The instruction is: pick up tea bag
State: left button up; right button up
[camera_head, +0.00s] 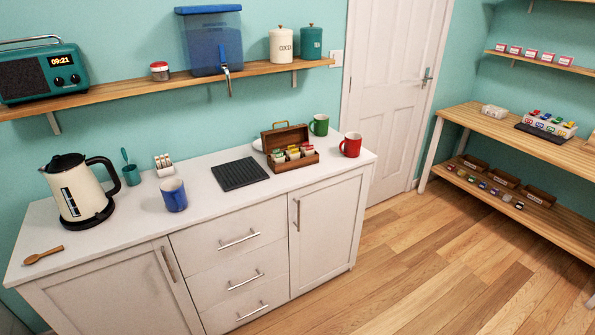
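An open brown wooden tea box (298,163) stands on the white counter, towards its right end. Its lid is raised at the back. Several small tea bags (293,153) with coloured tops, yellow, green and red among them, stand in rows inside it. Single bags are too small to tell apart clearly. Neither of my grippers is in the head view, and nothing covers the box.
A black ridged mat (239,174) lies left of the box. A red mug (351,144), green mug (319,125), blue mug (173,195) and cream kettle (76,188) stand on the counter (215,210). A wooden shelf (150,88) hangs above. The floor in front is clear.

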aim_at(296, 154)
jog(key=z, duration=0.75)
jog(key=i, duration=0.3)
jog(key=z, duration=0.85)
jog(key=i, duration=2)
jog(key=u, duration=1.25)
jog(key=i, duration=0.65)
jog(key=u, duration=0.7)
